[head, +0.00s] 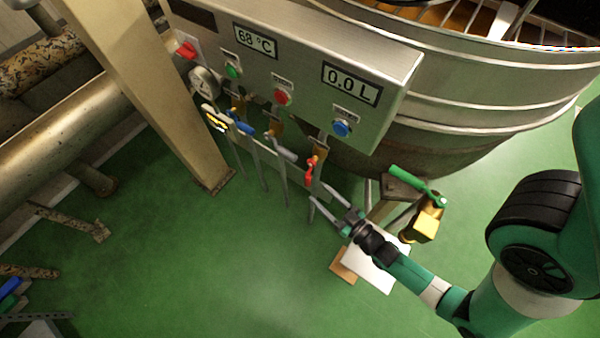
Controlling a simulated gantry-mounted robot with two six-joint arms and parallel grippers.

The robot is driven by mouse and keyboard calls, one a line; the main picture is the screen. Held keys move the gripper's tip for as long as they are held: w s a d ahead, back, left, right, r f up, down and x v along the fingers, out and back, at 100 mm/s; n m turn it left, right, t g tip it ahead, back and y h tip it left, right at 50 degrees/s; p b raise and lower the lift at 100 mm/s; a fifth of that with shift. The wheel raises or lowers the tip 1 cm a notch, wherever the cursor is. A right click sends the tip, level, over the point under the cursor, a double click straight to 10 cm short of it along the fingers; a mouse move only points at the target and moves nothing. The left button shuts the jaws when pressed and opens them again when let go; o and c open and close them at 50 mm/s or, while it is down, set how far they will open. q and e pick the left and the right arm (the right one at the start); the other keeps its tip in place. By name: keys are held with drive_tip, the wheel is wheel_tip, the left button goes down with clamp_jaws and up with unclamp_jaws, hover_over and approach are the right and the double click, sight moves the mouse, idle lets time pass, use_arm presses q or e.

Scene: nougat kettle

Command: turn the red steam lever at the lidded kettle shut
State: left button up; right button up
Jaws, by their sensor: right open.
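The red lever (310,168) hangs on a brass valve below the right part of the control panel, its handle pointing down. The large steel kettle (480,85) stands behind the panel at the upper right; a grille shows over its top. My right gripper (320,196) is open and empty, just below the red lever, with its fingers pointing up and left toward it. A small gap seems to separate the fingertips from the lever. My left gripper is not in view.
Grey (285,153), blue (240,127) and yellow (215,119) levers hang in a row to the left. A green-handled brass valve (427,217) is close to the right of my right gripper. A beige post (150,90) stands left of the panel (300,60). The green floor is mostly clear.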

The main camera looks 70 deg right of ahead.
sight(309, 174)
drive_tip(key=b+x, duration=0.2)
drive_tip(key=x, duration=0.8)
drive_tip(key=shift+s+d, duration=0.1)
clamp_jaws()
idle(0.9)
